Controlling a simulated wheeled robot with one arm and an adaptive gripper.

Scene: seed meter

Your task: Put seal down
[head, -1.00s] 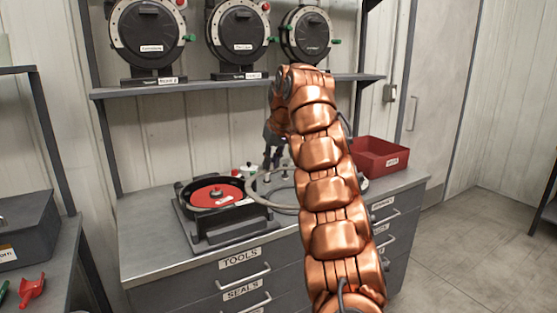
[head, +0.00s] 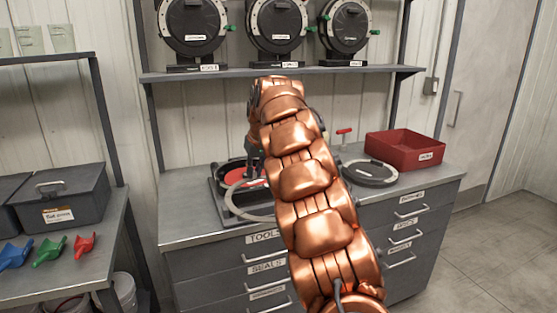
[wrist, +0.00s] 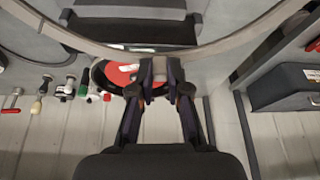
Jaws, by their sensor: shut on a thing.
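The seal (head: 231,201) is a large thin grey ring. My gripper (head: 254,169) is shut on its edge and holds it above the bench, over the meter base (head: 216,192). Part of the ring is hidden behind my copper arm in the head view. In the wrist view the seal (wrist: 232,44) arcs across the top, with my gripper (wrist: 159,72) closed on it. Below it shows the dark round housing with a red disc (wrist: 122,74). Whether the ring touches the housing I cannot tell.
A dark round lid (head: 370,173) and a red bin (head: 405,148) stand on the right of the grey drawer bench (head: 180,236). Several round meters stand on the shelf (head: 385,74) above. A side bench at left holds a dark box (head: 60,195) and coloured scoops.

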